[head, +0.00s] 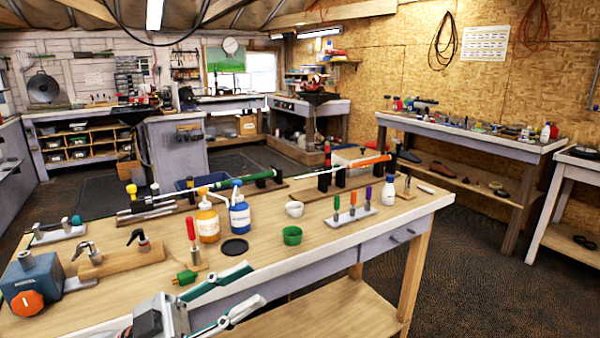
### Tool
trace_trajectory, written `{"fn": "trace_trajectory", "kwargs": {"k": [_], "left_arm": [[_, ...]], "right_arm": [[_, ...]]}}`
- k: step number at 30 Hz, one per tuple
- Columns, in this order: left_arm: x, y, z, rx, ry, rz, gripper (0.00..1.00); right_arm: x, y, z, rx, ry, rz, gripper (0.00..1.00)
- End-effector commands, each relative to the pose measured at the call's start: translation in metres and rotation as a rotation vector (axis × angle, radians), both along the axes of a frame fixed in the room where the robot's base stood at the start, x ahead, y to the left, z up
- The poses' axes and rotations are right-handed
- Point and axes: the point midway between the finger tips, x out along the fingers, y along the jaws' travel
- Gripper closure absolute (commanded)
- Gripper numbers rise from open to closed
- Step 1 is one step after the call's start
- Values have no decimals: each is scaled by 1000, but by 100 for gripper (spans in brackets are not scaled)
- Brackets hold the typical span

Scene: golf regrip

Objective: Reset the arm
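My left gripper (256,284) comes in at the bottom of the head view, in front of the workbench's near edge. Its two fingers are spread apart with nothing between them. The wooden workbench (340,240) stands behind it. A golf club with a green grip (260,176) and one with an orange grip (370,161) lie across black holders on the bench, away from the gripper. My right gripper is not in view.
On the bench stand a yellow bottle (207,220), a blue bottle (239,213), a green cup (292,236), a white cup (294,209), a tool rack (351,215) and a blue-grey machine (32,283). The bench's front right top is clear.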

Motion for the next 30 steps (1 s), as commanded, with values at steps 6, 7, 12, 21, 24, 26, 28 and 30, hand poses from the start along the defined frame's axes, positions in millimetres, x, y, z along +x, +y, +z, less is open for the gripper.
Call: {"fn": "trace_trajectory", "kwargs": {"k": [6, 7, 12, 21, 24, 26, 28, 30], "left_arm": [[47, 44, -110, -83, 235, 473, 69], [49, 51, -130, -71, 274, 532, 69], [36, 82, -242, 60, 492, 785, 69], [-59, 108, -410, 393, 848, 971, 69], [-90, 110, -442, 479, 926, 979, 69], [-104, 110, -455, 517, 958, 978, 69], [-115, 110, -465, 546, 982, 976, 69], [-121, 110, -469, 560, 995, 973, 69]], "right_arm": [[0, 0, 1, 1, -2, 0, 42], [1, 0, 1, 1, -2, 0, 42], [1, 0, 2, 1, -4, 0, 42], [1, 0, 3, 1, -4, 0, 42], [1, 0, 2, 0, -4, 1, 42], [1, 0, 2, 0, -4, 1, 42], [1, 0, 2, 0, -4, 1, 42], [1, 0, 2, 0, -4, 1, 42]]}}
